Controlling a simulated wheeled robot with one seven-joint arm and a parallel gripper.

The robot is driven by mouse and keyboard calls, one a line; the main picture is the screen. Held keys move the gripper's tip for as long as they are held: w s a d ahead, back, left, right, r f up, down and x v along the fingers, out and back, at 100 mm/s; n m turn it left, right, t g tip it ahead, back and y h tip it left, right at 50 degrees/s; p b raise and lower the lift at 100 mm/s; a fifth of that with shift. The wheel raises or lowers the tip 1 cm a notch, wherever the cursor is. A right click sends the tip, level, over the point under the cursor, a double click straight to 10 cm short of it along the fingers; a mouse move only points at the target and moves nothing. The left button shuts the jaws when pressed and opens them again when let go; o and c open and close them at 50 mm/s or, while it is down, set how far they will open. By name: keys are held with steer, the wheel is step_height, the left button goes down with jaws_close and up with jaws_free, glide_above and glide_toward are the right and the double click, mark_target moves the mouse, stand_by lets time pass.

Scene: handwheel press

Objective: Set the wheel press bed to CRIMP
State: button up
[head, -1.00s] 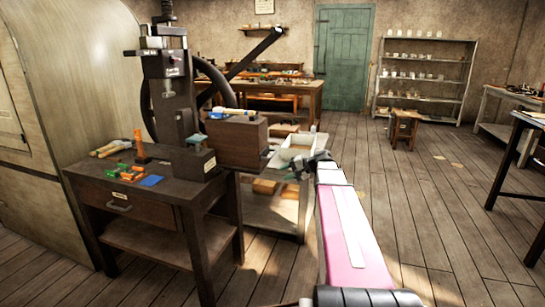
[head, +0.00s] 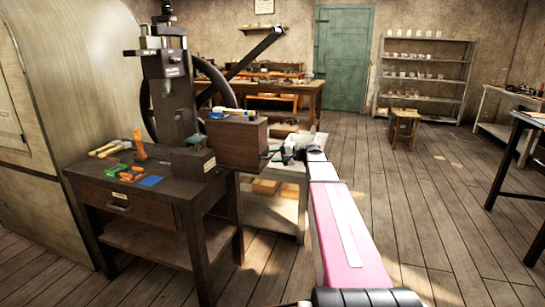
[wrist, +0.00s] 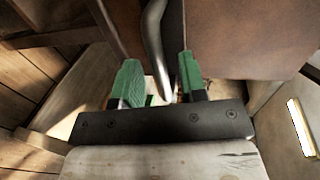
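The wheel press (head: 176,95) is a dark upright column on a dark wooden bench (head: 130,185) at the left of the head view, with a large dark wheel (head: 222,84) behind it. Its labels are too small to read. A brown box (head: 238,147) sits at the bench's right end. My gripper (head: 273,153) is at the box's right side. In the wrist view my gripper (wrist: 158,65) has its green fingers apart, with a curved metal handle (wrist: 154,38) passing between them. A gap shows beside the handle; I cannot tell if either finger touches it.
An orange peg (head: 139,146), green and orange pieces and a blue pad (head: 151,181) lie on the bench. A low shelf stand (head: 275,213) is below my gripper.

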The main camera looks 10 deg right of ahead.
mark_target(217, 148)
steer(key=shift+w+a+f, duration=0.1)
steer(key=shift+w+a, duration=0.2)
steer(key=shift+a, duration=0.25)
jaws_close()
steer(key=r+x, duration=0.2)
steer(key=x, duration=0.7)
steer(key=r+x, duration=0.1)
steer(key=x, duration=0.8)
steer(key=a+r+x, duration=0.1)
steer(key=r+x, duration=0.1)
steer(key=x, duration=0.7)
steer(key=shift+w+a+r, duration=0.2)
steer(key=shift+w+a, duration=0.1)
steer(key=shift+w, duration=0.2)
jaws_free()
steer(key=shift+a, duration=0.15)
